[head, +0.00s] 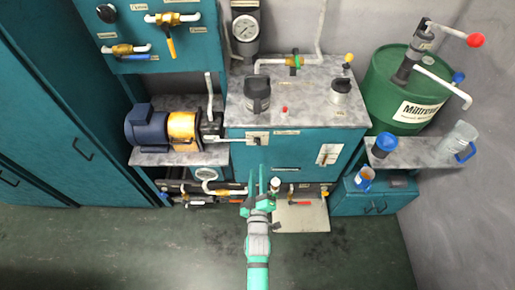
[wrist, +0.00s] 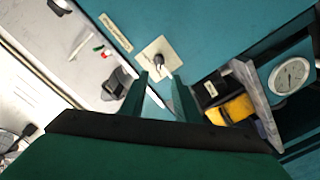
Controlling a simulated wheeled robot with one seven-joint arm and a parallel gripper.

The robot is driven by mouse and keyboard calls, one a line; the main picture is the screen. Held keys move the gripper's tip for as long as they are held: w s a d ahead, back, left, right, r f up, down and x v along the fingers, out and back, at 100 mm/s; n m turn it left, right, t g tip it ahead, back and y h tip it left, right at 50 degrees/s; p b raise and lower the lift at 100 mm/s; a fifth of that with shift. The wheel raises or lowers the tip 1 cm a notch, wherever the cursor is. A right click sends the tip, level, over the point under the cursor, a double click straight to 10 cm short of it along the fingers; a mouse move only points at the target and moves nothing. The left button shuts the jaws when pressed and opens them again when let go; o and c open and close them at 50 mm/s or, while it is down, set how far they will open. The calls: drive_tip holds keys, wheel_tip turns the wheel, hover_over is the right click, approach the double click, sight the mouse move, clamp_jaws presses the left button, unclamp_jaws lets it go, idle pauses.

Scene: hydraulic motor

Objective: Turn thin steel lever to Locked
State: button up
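A small cream plate with a short dark-tipped lever or knob (head: 257,138) is on the teal cabinet's front, under the counter edge. The wrist view shows this fitting (wrist: 158,60) just beyond my fingertips. I cannot tell for sure that it is the thin steel lever, nor read its position marks. A second pale plate with a small handle (head: 328,154) is further right on the same front. My gripper (head: 254,178) is in front of the cabinet, below the first plate. In the wrist view its two green fingers (wrist: 160,88) are apart, with nothing visibly held between them.
The teal cabinet (head: 285,168) carries a grey countertop with dark-capped fittings. A blue and yellow motor (head: 160,128) stands at left. A green drum (head: 405,90) and a shelf with jugs are at right. Low pipes with red handles run near the floor. The front floor is clear.

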sight(258, 144)
drive_tip(key=w, duration=1.1)
drive_tip(key=shift+w+r, duration=0.1)
drive_tip(key=shift+w, duration=0.3)
drive_tip(key=shift+c, duration=0.6)
clamp_jaws()
